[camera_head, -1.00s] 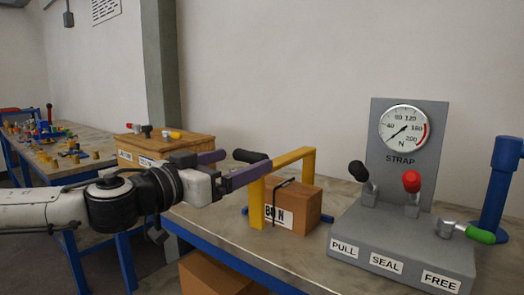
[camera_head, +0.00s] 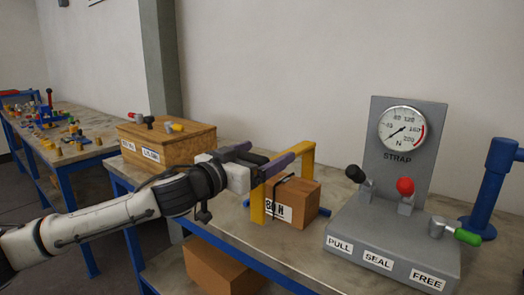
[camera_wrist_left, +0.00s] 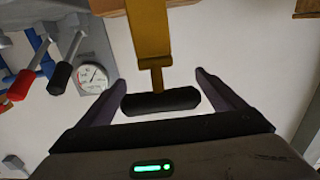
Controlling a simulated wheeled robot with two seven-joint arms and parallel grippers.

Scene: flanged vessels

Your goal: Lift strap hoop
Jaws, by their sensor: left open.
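The strap hoop is a yellow arch (camera_head: 308,157) standing around a brown box (camera_head: 298,198) marked "80 N". It carries a black cross-handle (camera_head: 252,158), partly hidden by my fingers in the head view. My left gripper (camera_head: 272,155) is open at the handle, with its purple fingers on either side of it. In the left wrist view the black handle (camera_wrist_left: 160,101) lies crosswise between the spread fingers (camera_wrist_left: 158,80), with gaps at both ends. The yellow hoop (camera_wrist_left: 148,35) runs away from it there. My right gripper is not in view.
A grey console (camera_head: 390,235) with levers and a round gauge (camera_head: 402,126) stands right of the box. A blue post (camera_head: 495,185) is at the far right. A wooden crate (camera_head: 165,147) stands at the left. Another table (camera_head: 85,148) with small parts is farther left.

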